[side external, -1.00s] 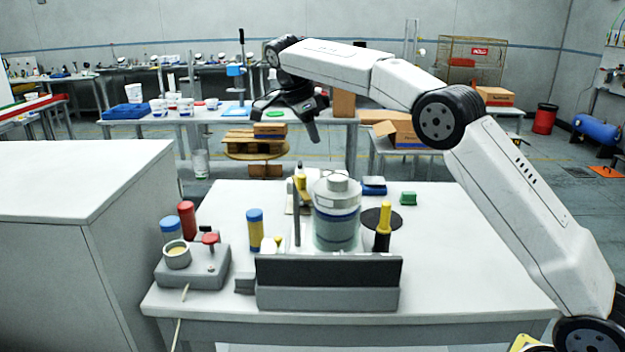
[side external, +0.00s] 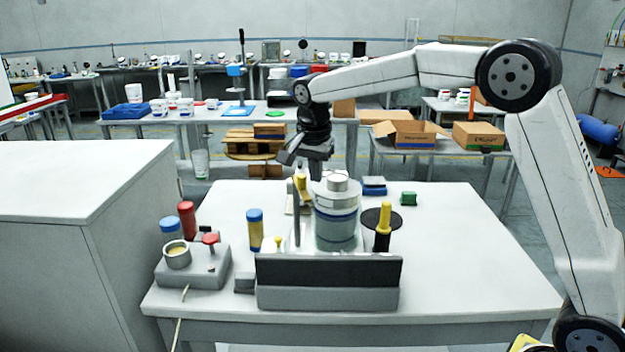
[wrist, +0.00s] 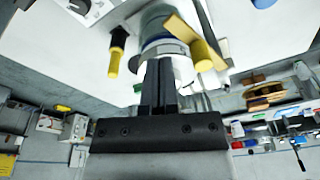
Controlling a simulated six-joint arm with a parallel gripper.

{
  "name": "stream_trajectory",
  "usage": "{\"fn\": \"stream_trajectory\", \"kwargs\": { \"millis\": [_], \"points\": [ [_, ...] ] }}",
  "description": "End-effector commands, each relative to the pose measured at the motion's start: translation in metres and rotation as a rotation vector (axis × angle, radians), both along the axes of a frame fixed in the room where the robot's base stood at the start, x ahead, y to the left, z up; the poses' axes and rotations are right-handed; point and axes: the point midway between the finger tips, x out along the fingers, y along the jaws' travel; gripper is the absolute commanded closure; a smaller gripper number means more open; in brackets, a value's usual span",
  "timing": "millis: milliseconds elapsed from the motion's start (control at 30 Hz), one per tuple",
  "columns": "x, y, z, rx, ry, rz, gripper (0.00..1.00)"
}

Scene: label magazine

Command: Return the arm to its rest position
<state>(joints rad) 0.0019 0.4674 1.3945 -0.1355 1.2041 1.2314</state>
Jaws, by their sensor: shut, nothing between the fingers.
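My gripper (side external: 315,168) hangs above the back of the white work table, just behind and above the grey-lidded jar (side external: 337,230) in the side view. In the wrist view the fingers of my gripper (wrist: 160,65) are together and hold nothing, and they overlap the view of the jar (wrist: 162,22). My arm reaches in from the right, with its elbow high. I cannot tell from the side view how far the fingertips are from the jar lid.
A yellow-handled tool (side external: 384,225) stands right of the jar. A dark panel (side external: 328,271) stands at the front. A yellow bottle with blue cap (side external: 255,230) and a grey control box (side external: 192,265) are left. The table's right side is clear.

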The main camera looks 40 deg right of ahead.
Motion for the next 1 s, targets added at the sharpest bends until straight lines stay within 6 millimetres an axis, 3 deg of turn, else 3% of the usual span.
{"fn": "stream_trajectory", "kwargs": {
  "millis": [567,867,1000],
  "points": [
    [-0.085,0.023,-0.061,0.034,-0.135,0.572,1.0],
    [-0.143,0.027,-0.095,-0.019,-0.186,0.832,1.0],
    [-0.179,0.026,-0.119,-0.045,-0.138,0.968,1.0]
  ]
}}
